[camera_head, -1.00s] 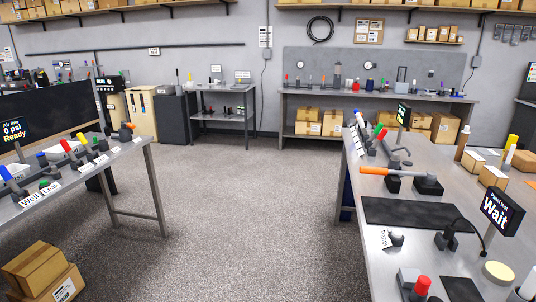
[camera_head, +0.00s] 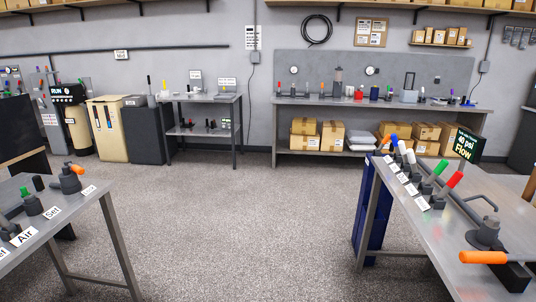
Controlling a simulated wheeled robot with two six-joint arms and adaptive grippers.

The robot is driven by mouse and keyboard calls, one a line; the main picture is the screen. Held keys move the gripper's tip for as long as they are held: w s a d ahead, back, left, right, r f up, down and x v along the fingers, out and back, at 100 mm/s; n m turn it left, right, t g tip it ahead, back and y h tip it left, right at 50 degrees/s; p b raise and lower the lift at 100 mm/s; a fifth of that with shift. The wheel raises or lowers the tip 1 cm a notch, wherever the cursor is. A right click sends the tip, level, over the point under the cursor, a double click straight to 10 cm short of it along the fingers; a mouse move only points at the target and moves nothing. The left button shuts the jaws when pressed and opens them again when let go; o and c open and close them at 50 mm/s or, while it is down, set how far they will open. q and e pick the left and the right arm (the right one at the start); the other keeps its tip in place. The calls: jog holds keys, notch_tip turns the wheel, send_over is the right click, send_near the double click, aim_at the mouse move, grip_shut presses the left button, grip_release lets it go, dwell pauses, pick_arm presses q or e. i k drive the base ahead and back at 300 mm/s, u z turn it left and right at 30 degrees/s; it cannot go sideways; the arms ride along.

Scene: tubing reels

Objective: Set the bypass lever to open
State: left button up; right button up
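No lever carries a label that I can read as bypass. On the right table, a row holds a blue lever (camera_head: 393,141), white levers, a green lever (camera_head: 440,167) and a red lever (camera_head: 454,180), with small label cards in front. A large orange-handled lever (camera_head: 483,257) lies about level at the near right, on a dark pipe fitting. On the left table, an orange-topped valve (camera_head: 70,178) and a green-topped one (camera_head: 29,200) stand by cards, two reading "Set" and "Air". Neither of my grippers is in view.
A sign (camera_head: 465,145) on the right table reads 40 psi, Flow. The left table (camera_head: 88,208) and right table (camera_head: 400,215) flank a clear grey floor (camera_head: 250,225). A long bench (camera_head: 375,101) with boxes beneath stands at the back wall, beside a small dark table (camera_head: 201,97).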

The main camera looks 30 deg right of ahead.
aim_at(443, 163)
jog(key=z, duration=0.2)
jog(key=i, duration=1.4)
jog(key=z, duration=1.25)
jog(key=i, duration=0.85)
jog(key=z, duration=0.9)
